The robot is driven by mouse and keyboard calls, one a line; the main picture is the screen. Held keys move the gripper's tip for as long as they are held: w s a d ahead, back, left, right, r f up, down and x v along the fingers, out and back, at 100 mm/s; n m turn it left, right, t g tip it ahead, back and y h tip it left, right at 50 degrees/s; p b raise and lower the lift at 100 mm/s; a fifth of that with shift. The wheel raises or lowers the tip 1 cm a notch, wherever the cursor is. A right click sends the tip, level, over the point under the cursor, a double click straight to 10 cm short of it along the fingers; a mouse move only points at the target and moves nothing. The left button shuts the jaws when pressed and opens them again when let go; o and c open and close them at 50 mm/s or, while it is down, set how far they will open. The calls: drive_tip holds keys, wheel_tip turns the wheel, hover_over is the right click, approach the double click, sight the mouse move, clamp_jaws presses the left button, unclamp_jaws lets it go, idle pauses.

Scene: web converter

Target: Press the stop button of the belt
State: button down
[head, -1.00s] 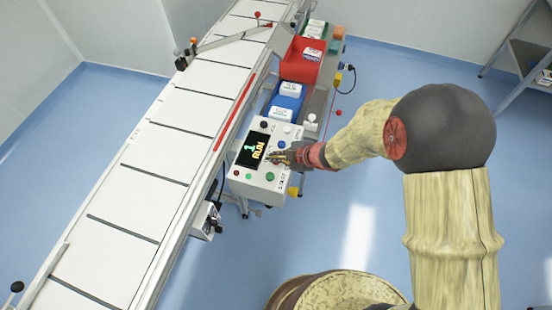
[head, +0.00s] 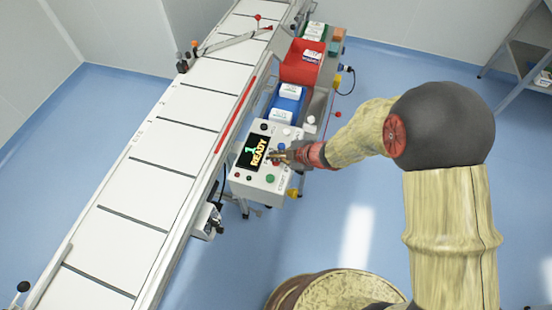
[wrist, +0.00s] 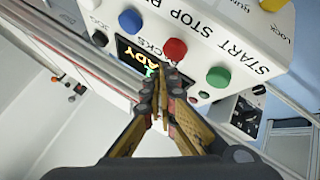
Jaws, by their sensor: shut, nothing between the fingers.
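The control box (head: 240,187) stands beside the belt (head: 150,180). Its dark display (head: 253,153) reads "1 READY". In the wrist view, a red button (wrist: 175,50) lies by the word STOP, between a green button (wrist: 218,77) by START and a blue button (wrist: 130,22). My gripper (head: 276,156) is over the right part of the panel. In the wrist view my gripper (wrist: 163,76) is shut and empty, its tips just short of the red button. Whether they touch the panel I cannot tell.
A blue bin (head: 285,103) and a red bin (head: 301,68) stand behind the box along the belt. A yellow knob (wrist: 272,5) and a further panel with a dark dial are near the buttons. The blue floor to the right is largely clear.

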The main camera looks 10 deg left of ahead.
sight(276, 163)
drive_tip(key=shift+r, duration=0.1)
wheel_tip(276, 163, up, 5)
drive_tip(key=p, duration=0.5)
drive_tip(key=shift+d+f, duration=0.1)
drive_tip(key=shift+f, duration=0.1)
idle(0.8)
